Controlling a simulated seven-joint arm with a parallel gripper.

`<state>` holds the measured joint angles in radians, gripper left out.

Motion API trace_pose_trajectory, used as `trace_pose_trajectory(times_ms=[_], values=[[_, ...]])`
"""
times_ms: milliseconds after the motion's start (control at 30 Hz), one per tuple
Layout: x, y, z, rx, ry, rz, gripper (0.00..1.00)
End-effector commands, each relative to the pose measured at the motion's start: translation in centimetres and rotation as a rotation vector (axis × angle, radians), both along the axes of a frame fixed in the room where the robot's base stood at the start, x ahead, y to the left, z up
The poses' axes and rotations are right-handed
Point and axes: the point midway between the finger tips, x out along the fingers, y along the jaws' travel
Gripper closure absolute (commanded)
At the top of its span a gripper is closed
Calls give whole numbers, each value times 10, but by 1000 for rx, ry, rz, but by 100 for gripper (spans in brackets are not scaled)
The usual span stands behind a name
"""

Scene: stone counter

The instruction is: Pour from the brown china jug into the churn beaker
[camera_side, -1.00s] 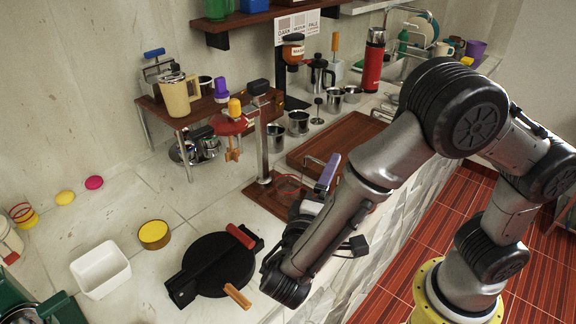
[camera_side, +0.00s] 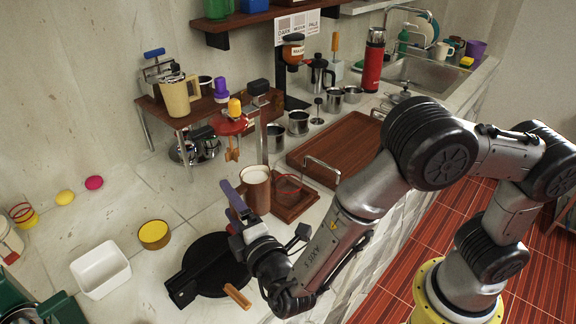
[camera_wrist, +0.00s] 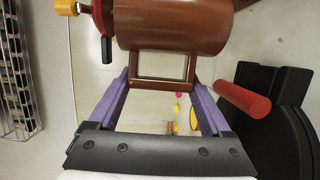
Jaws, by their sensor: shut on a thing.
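The brown china jug (camera_side: 257,197) looks upright, with pale contents or a pale inside at its mouth. My gripper (camera_side: 240,207) is shut on its handle, left of and in front of the jug. In the wrist view the jug's brown body (camera_wrist: 175,30) fills the top, and its square handle sits between the purple fingers of my gripper (camera_wrist: 160,88). A clear vessel with a red rim (camera_side: 288,176), likely the churn beaker, stands on the wooden base right of the jug. I cannot tell whether the jug is clear of the counter.
The mixer stand with a red head (camera_side: 232,125) rises behind the jug. A black round iron (camera_side: 212,262) with a wooden handle lies below my gripper. A white dish (camera_side: 101,270) and yellow tin (camera_side: 154,235) stand left. A wooden board (camera_side: 335,148) lies right.

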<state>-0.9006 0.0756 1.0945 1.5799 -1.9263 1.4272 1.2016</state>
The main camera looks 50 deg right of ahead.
Motion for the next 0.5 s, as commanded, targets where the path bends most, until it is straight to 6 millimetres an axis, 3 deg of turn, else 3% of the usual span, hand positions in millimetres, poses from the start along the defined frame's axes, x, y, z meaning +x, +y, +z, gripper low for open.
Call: trace_pose_trajectory(times_ms=[200, 500], values=[[3, 12, -7, 0, -3, 59, 100], [3, 13, -8, 1, -3, 64, 100]])
